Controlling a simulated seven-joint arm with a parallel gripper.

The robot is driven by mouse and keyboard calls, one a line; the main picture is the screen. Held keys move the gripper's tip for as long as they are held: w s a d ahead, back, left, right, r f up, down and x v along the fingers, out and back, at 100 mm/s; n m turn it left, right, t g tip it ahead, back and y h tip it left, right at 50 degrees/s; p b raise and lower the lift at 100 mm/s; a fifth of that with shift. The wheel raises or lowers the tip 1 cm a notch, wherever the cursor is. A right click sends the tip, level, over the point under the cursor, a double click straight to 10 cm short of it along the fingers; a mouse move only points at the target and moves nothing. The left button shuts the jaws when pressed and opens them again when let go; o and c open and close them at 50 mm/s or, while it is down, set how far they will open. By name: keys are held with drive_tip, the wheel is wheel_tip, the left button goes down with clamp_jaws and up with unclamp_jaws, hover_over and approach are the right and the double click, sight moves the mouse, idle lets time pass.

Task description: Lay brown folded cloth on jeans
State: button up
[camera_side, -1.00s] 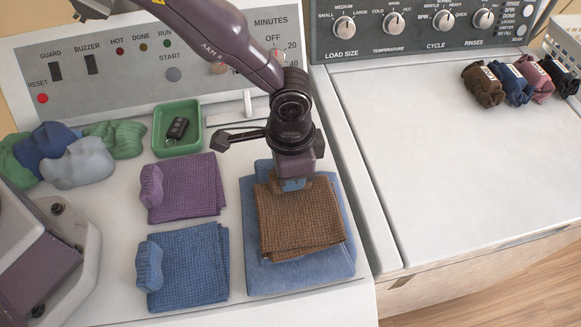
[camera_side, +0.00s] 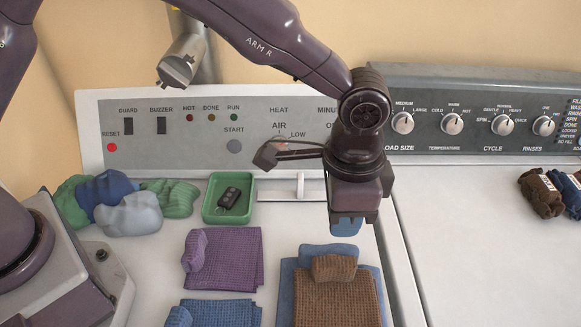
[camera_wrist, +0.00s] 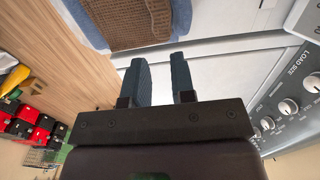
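The brown folded cloth (camera_side: 340,300) lies on the folded blue jeans (camera_side: 285,295), with a bunched fold standing up at its back edge. Blue denim shows around its left, back and right sides; the front is cut off by the picture's edge. My gripper (camera_side: 345,227) is above and behind the cloth, clear of it. In the wrist view my gripper (camera_wrist: 160,75) shows two blue fingers apart with nothing between them. The brown cloth (camera_wrist: 135,20) and jeans (camera_wrist: 85,22) are beyond the fingertips there.
A purple cloth (camera_side: 235,260) and a blue cloth (camera_side: 225,312) lie left of the jeans. A green tray (camera_side: 212,208) holds a black key fob (camera_side: 229,198). Rumpled cloths (camera_side: 135,216) sit farther left. The washer top (camera_side: 460,240) right is mostly clear.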

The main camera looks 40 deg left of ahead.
drive_tip(key=s+a+r+n+t, duration=0.3)
drive_tip(key=a+r+n, duration=0.1)
drive_tip(key=a+r, duration=1.1)
drive_tip(key=s+a+r+n+t, duration=0.2)
drive_tip(key=s+a+n, duration=0.3)
drive_tip(key=s+a, duration=0.8)
drive_tip(key=shift+s+a+t, duration=0.15)
drive_tip(key=shift+s+t, duration=0.15)
drive_tip(key=shift+s, duration=0.2)
